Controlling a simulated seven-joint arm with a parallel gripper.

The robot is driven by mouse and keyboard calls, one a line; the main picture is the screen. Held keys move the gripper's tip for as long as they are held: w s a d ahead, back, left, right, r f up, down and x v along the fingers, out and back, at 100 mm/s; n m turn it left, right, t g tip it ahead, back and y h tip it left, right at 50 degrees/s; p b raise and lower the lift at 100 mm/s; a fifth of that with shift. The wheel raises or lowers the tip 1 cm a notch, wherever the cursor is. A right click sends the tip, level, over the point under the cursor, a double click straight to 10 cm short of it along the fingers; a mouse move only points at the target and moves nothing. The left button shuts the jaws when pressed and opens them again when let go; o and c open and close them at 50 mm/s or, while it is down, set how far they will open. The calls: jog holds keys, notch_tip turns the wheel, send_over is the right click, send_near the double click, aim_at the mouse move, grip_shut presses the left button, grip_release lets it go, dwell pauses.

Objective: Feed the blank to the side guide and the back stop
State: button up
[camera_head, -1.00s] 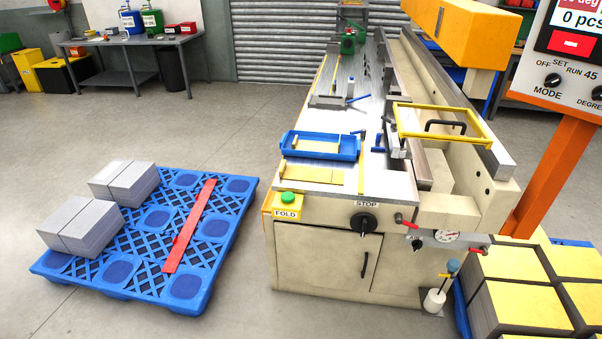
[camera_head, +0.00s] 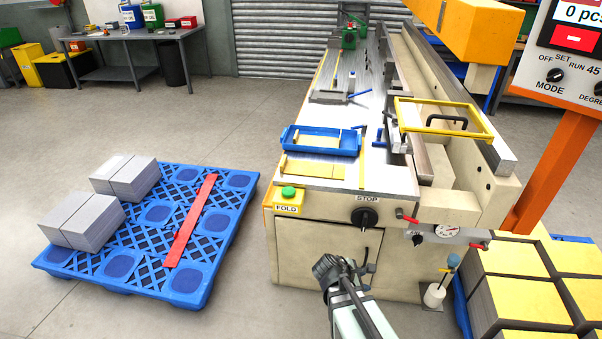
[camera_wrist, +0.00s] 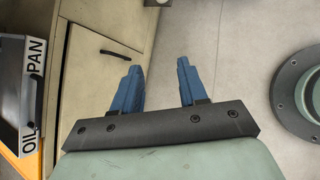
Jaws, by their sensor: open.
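A flat yellow blank (camera_head: 313,168) lies on the front left of the machine's steel table (camera_head: 330,182), just in front of a blue tray (camera_head: 347,152). The tray holds more yellow sheet. I cannot tell for certain which fittings are the side guide and the back stop. A narrow yellow strip (camera_head: 362,176) runs front to back on the table, right of the blank. My gripper (camera_head: 334,268) is low in front of the cabinet, below and apart from the blank. In the wrist view its two blue fingers (camera_wrist: 158,72) are spread with nothing between them.
A yellow-framed guard (camera_head: 486,130) stands over the machine's right side. A FOLD button box (camera_head: 288,202) and STOP knob (camera_head: 364,217) are at the front. A blue pallet (camera_head: 155,214) with grey stacks lies left. Yellow-topped stacks (camera_head: 512,260) stand right. Floor between pallet and machine is clear.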

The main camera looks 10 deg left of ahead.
jog(key=w+a+r+n+t, duration=0.25)
jog(key=a+r, duration=0.25)
jog(key=r, duration=0.3)
jog(key=w+a+r+n+t, duration=0.25)
jog(key=a+r+n, duration=0.2)
jog(key=r, duration=0.25)
jog(key=w+a+r+n+t, duration=0.25)
jog(key=a+r, duration=0.25)
jog(key=r, duration=0.3)
jog(key=a+r+n+y, duration=0.1)
jog(key=a+r+y, duration=0.1)
jog(key=a, duration=0.2)
jog(key=w+a+r+n+y, duration=0.1)
jog(key=a+r+n+y, duration=0.1)
jog(key=a, duration=0.3)
jog(key=a+r+n+t+y, duration=0.1)
jog(key=a+r+n+y, duration=0.1)
jog(key=a+r, duration=0.2)
jog(key=shift+w+a+r+y, duration=0.2)
jog(key=shift+w+a+y, duration=0.2)
jog(key=shift+a, duration=0.25)
send_near(283, 161)
jog(key=x, duration=0.4)
jog(key=shift+d+f, duration=0.2)
jog(key=shift+f, duration=0.05)
jog(key=x, duration=0.4)
jog(key=shift+w+a+r, duration=0.25)
jog(key=shift+w, duration=0.05)
jog(key=shift+w+f, duration=0.2)
jog(key=shift+w, duration=0.1)
